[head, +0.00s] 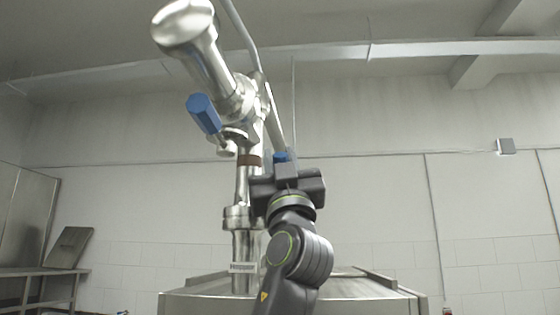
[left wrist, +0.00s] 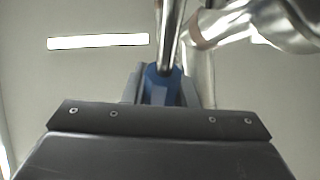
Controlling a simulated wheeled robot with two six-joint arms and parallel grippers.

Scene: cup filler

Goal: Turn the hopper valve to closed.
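A metal valve lever (head: 272,115) slants down from the steel pipe, and its blue grip (head: 281,157) shows just above my left gripper (head: 287,172). In the left wrist view the blue grip (left wrist: 160,86) sits between the two grey fingers (left wrist: 160,96), which appear to press on it from both sides. The metal rod (left wrist: 170,35) of the lever runs up from the grip. My gripper's dark body hides the lower part of the grip. My right gripper is in neither view.
A second blue handle (head: 204,112) sticks out of the pipe, up and left of my gripper. The steel pipe (head: 242,195) stands on a large metal vessel (head: 190,301). A metal table (head: 40,271) is at the far left. The space to the right is clear.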

